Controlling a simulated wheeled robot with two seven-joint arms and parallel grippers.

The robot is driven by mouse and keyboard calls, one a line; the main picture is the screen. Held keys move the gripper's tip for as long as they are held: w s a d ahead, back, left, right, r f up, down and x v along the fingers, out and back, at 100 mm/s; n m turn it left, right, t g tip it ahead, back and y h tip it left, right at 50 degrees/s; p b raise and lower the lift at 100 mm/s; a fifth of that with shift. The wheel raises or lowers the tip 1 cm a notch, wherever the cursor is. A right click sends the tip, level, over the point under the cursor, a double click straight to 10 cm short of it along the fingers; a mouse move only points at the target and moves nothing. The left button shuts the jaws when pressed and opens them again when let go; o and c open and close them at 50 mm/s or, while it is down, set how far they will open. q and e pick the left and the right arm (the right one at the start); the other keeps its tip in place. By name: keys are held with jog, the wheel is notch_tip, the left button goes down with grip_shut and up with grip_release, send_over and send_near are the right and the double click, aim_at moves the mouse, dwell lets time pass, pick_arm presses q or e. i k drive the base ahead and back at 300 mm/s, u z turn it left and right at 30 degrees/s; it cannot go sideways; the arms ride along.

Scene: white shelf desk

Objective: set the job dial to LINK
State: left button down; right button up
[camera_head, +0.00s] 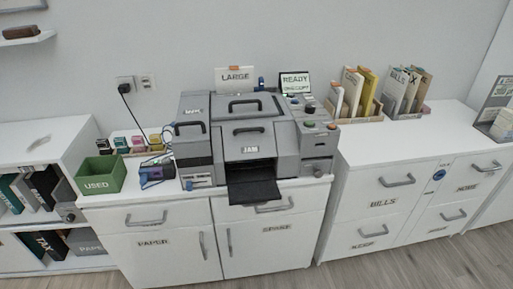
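A grey machine (287,147) with black handles stands on the white cabinet. Its right-hand column carries a control panel (318,129) with several small coloured knobs or buttons, including a green one (309,124) and a reddish one (332,127). A dark knob (310,108) sits behind them. The dial marks are too small to read, so I cannot tell which one is the job dial or where it points. A small screen (295,82) behind the panel reads READY and a smaller second line. Neither of my grippers is in view.
A black output tray (253,190) sticks out at the machine's front. A green USED bin (101,175) and a blue-purple device (155,172) stand to the left. File holders (361,113) stand at the back right. The right cabinet top (400,137) is mostly clear in front.

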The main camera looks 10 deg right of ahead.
aim_at(310, 108)
jog(key=u, duration=0.25)
jog(key=k, duration=0.3)
jog(key=z, duration=1)
jog(key=i, duration=1)
jog(key=u, duration=0.65)
jog(key=k, duration=0.4)
jog(key=z, duration=0.8)
jog(key=i, duration=0.3)
jog(key=u, duration=0.15)
